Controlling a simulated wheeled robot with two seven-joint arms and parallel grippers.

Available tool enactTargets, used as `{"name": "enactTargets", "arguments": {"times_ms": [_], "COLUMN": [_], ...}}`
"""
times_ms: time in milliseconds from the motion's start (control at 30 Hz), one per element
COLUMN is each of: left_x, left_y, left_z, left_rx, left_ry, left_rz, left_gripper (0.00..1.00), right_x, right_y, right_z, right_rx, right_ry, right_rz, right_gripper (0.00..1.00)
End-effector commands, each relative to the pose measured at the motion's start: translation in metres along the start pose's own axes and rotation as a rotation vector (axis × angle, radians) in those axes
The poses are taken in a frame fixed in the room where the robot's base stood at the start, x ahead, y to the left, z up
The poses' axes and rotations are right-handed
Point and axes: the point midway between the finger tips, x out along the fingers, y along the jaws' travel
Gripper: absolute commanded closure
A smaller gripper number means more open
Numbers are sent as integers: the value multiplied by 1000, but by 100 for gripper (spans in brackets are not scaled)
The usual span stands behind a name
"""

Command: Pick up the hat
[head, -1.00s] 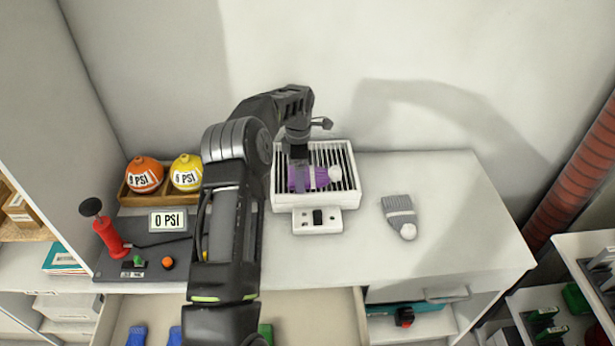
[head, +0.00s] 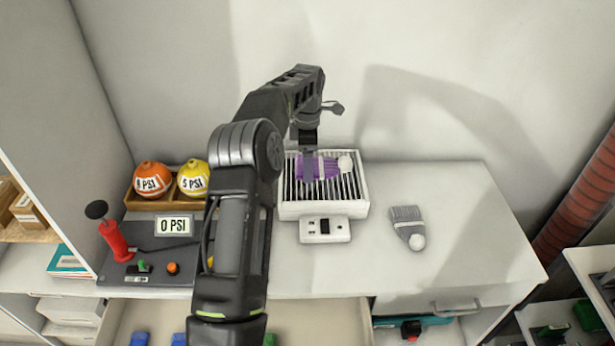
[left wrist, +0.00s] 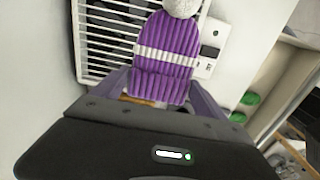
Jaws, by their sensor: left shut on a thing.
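A purple knit hat (head: 318,168) with a white band and a white pompom is held above a white slatted rack. In the left wrist view the hat (left wrist: 168,58) sits between the fingers, its pompom pointing away from me. My left gripper (head: 309,165) is shut on the hat's open end. A second hat, grey with a white pompom (head: 406,227), lies flat on the white counter to the right of the rack. My right gripper is not in view.
The white slatted rack (head: 361,201) with a small control panel (head: 325,230) is under the held hat. Orange (head: 151,179) and yellow (head: 193,178) PSI balls and a red hand pump (head: 115,240) stand left. The counter's right side (head: 465,215) is clear.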

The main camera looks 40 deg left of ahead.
Motion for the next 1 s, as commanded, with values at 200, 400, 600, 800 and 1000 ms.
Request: {"name": "enactTargets", "arguments": {"times_ms": [200,400,600,800,1000], "left_x": [-29,-32,-32,-32,-32], "left_y": [0,0,0,0,0], "left_z": [0,0,0,0,0], "left_rx": [2,1,1,1,1], "left_ry": [0,0,0,0,0], "left_rz": [1,0,0,0,0], "left_gripper": [58,58,58,58,58], "right_x": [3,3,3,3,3], "right_y": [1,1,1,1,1], "right_z": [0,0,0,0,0], "right_rx": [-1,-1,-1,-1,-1], "right_ry": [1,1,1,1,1], "right_rz": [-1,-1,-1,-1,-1], "right_gripper": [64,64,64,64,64]}}
